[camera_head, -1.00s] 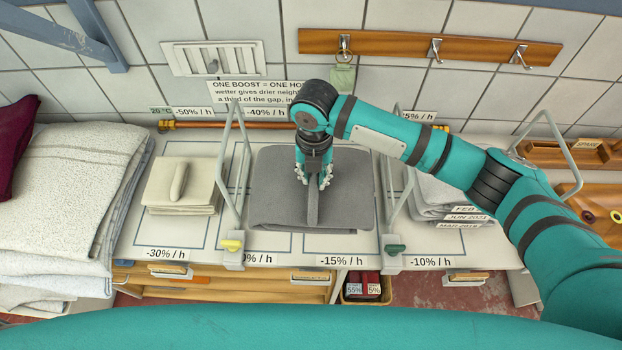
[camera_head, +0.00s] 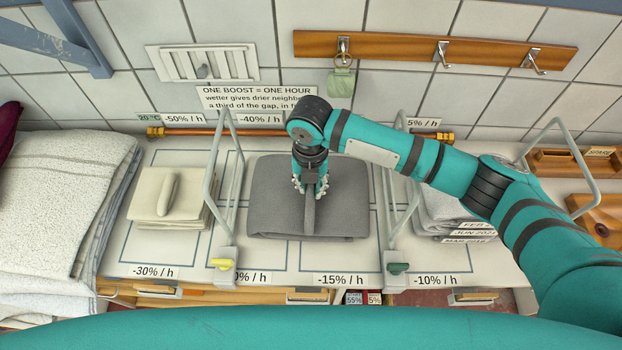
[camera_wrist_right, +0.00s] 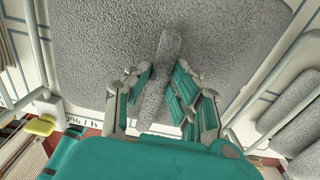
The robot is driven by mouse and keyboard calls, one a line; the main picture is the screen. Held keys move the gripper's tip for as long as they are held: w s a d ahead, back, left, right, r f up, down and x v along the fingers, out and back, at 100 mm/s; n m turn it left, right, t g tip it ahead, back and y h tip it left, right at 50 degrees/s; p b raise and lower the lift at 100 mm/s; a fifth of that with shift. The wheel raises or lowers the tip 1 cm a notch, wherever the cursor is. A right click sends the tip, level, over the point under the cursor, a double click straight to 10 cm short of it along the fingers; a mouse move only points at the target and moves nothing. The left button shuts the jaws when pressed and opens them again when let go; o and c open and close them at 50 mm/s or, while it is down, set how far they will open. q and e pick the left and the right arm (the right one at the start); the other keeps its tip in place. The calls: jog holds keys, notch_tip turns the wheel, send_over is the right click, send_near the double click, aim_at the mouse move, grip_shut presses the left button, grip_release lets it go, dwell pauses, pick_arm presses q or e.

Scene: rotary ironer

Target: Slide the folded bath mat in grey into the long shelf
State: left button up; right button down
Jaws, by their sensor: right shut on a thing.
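The grey folded bath mat (camera_head: 345,205) lies on the white worktop (camera_head: 150,252), between two wire dividers. A raised grey ridge stands up along the middle of its top. My right gripper (camera_head: 310,190) reaches down from above and is shut on this ridge. In the right wrist view the fingers (camera_wrist_right: 158,78) sit on both sides of the ridge, with the mat (camera_wrist_right: 100,50) spread out behind. The mat appears to rest flat on the worktop. I cannot tell which part is the long shelf. My left gripper is not in view.
Wire dividers (camera_head: 213,168) stand left and right of the mat. A cream folded cloth (camera_head: 150,205) is to the left, thick white towels (camera_head: 60,200) beyond it. Grey folded cloths (camera_head: 435,208) lie to the right. A copper pipe (camera_head: 200,132) and tiled wall are behind.

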jog(key=shift+f, duration=0.2)
dwell(0.5)
jog(key=c, duration=1.1)
grip_release()
notch_tip(320, 180, up, 12)
